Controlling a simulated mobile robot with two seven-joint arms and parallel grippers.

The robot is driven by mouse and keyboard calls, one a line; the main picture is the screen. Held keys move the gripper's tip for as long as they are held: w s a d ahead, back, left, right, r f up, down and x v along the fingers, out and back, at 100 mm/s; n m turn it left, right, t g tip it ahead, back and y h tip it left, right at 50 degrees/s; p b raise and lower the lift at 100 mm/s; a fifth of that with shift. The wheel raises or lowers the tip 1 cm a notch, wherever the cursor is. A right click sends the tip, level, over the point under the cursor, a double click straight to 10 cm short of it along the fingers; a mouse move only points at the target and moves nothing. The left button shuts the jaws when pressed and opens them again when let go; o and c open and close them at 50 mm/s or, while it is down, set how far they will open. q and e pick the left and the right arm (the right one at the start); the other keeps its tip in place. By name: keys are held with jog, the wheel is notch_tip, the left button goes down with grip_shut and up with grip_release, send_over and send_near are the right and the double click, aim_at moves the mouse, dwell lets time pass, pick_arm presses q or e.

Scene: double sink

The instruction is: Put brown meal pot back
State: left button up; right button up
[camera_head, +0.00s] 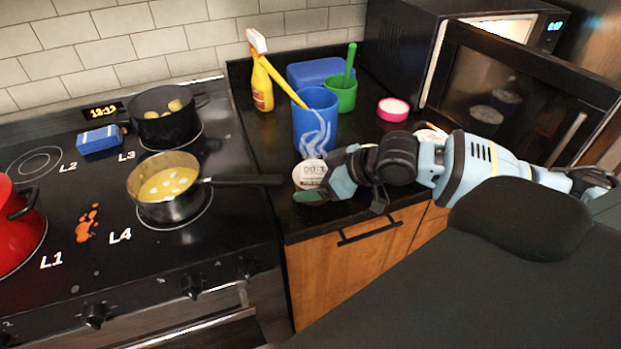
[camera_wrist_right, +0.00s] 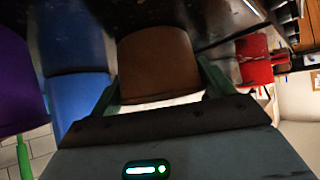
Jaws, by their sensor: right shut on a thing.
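The brown meal pot (camera_wrist_right: 155,65) fills the middle of the right wrist view, between the two green fingers of my right gripper (camera_wrist_right: 158,95), which is shut on it. In the head view the pot shows mostly as a round pale lid with dark print (camera_head: 308,174). It is at the front of the dark counter, just in front of the blue cup (camera_head: 315,122). My right gripper (camera_head: 318,184) reaches it from the right. I cannot tell whether the pot touches the counter. My left gripper is not in view.
The microwave (camera_head: 400,45) stands at the back right with its door (camera_head: 510,95) open. A pink-rimmed tub (camera_head: 393,109), green cup (camera_head: 341,95) and yellow spray bottle (camera_head: 262,85) stand on the counter. A saucepan (camera_head: 170,205) on the stove points its handle toward the held pot.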

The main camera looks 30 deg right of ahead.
aim_at(321, 175)
jog(key=shift+w+r, duration=0.1)
jog(key=shift+r, duration=0.15)
jog(key=shift+w+f, duration=0.2)
jog(key=shift+w, duration=0.05)
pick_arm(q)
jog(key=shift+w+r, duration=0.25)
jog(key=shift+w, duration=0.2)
pick_arm(e)
jog(key=o, duration=1.2)
jog(key=shift+s, duration=0.15)
jog(key=shift+c, duration=0.2)
